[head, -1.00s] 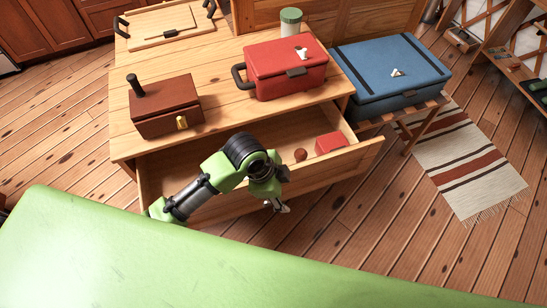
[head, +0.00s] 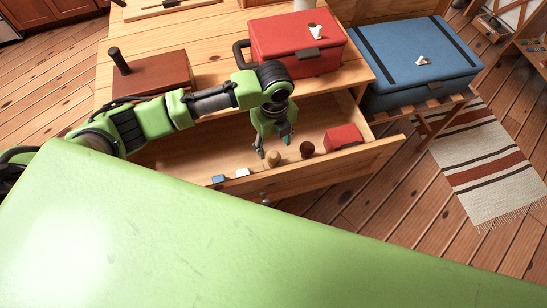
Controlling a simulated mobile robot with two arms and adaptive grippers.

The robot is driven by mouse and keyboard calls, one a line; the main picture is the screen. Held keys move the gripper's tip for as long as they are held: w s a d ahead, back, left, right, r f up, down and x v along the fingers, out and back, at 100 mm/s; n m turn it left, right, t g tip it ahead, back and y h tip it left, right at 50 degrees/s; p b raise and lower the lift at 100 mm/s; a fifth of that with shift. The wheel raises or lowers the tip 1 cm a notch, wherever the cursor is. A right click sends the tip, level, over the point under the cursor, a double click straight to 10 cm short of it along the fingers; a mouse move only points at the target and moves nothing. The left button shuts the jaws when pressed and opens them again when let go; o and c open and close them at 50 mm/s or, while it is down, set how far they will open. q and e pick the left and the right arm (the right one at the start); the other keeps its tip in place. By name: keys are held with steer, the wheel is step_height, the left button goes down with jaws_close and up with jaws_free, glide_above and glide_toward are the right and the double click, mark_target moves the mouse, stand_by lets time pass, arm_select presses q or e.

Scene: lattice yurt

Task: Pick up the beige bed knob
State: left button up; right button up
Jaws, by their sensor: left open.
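The beige bed knob (head: 273,158), small and round, lies in the open drawer (head: 200,155) of the wooden desk. A darker brown knob (head: 307,149) lies just to its right. My left gripper (head: 273,146) is open and points down into the drawer, with its fingertips close above and beside the beige knob. I cannot tell whether they touch it. My right gripper is not in view.
A red box (head: 343,137) is at the drawer's right end, and small blue and white pieces (head: 241,173) are near its front. A larger red case (head: 297,45) and a brown box (head: 150,76) stand on the desktop (head: 215,50). A blue suitcase (head: 415,65) is at right.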

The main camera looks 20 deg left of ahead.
mark_target(274, 154)
arm_select(q)
step_height(274, 154, down, 3)
steer(key=shift+f, duration=0.1)
steer(key=shift+w+f, duration=0.1)
steer(key=shift+f, duration=0.75)
steer(key=f, duration=0.2)
steer(key=f+p, duration=0.1)
steer(key=f, duration=0.1)
steer(key=shift+s+a+f, duration=0.1)
steer(key=shift+s+f, duration=0.1)
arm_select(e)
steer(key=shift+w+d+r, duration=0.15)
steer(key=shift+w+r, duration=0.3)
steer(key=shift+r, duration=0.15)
arm_select(q)
steer(key=shift+c, duration=0.4)
steer(key=c, duration=1.2)
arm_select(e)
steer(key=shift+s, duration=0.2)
